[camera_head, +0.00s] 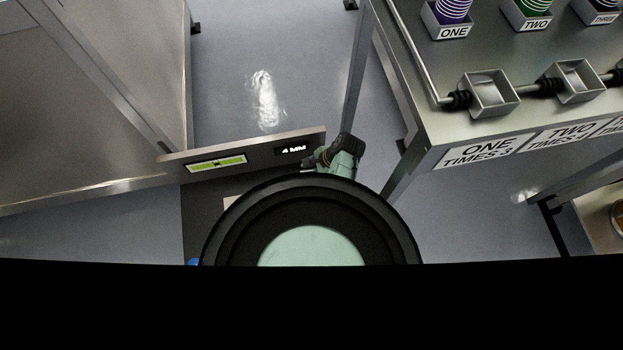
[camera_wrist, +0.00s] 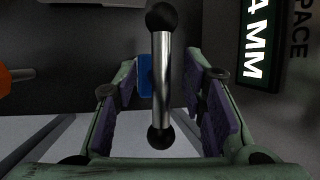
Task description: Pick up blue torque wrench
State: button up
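The blue torque wrench shows in the wrist view as a silver crossbar (camera_wrist: 163,75) with black ball ends and a small blue part (camera_wrist: 145,76) behind it. My gripper (camera_wrist: 160,85) is open, with its purple-padded fingers on either side of the bar. Gaps show between the bar and both pads. The lower ball end lies between the fingers and the upper one beyond their tips. Most of the blue body is hidden behind the bar. In the head view, my arm hides most of this area, and my fingers cannot be made out.
A lit "4 MM" sign (camera_wrist: 255,42) is close at the right in the wrist view. An orange object (camera_wrist: 5,79) is cut off at the left edge. In the head view, a metal panel (camera_head: 265,150) bears the sign, and a labelled metal table (camera_head: 450,110) stands at the right.

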jog(key=shift+c, duration=0.3)
grip_shut()
